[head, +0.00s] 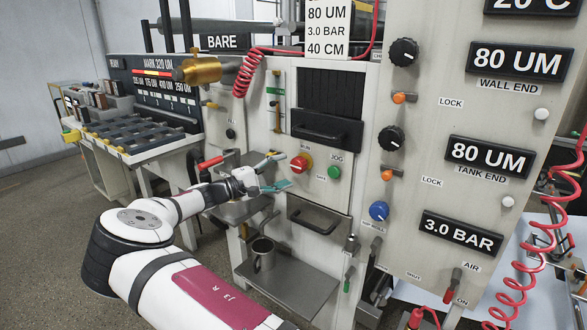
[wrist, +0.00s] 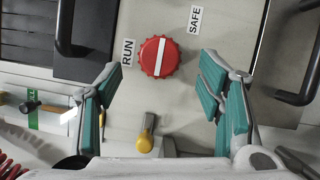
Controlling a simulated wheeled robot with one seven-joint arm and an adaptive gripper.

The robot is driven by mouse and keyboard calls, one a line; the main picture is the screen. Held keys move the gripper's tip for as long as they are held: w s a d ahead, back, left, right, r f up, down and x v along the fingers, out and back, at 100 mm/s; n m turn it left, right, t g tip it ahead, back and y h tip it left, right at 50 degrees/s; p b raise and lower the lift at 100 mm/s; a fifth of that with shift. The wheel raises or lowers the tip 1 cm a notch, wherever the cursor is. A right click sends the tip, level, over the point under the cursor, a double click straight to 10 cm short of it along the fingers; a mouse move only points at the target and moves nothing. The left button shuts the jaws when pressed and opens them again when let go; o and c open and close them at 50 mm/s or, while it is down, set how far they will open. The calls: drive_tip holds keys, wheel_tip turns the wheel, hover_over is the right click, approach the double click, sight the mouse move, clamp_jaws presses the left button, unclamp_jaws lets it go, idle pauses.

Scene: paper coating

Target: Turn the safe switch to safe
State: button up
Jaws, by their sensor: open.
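The safe switch is a round red knob (wrist: 160,57) with a ridged edge and a white bar across its face. In the wrist view the bar runs nearly straight up and down, with the RUN label (wrist: 128,52) to its left and the SAFE label (wrist: 195,20) to its upper right. The red knob also shows in the head view (head: 301,163) on the pale panel, beside the green JOG button (head: 334,172). My gripper (head: 275,172) is open and empty, in front of the panel just left of the knob. Its teal fingers appear on either side of the knob, apart from it.
A dark handle (head: 318,131) is above the knob and another handle (head: 315,220) is below it. A yellow-tipped lever (wrist: 145,142) shows near the fingers in the wrist view. A metal shelf (head: 300,290) holds a grey mug (head: 264,256). More knobs line the right panel.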

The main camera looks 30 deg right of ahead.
drive_tip(key=a, duration=0.5)
drive_tip(key=shift+w+a+f, duration=0.1)
drive_tip(key=shift+a+f, duration=0.1)
drive_tip(key=shift+a, duration=0.2)
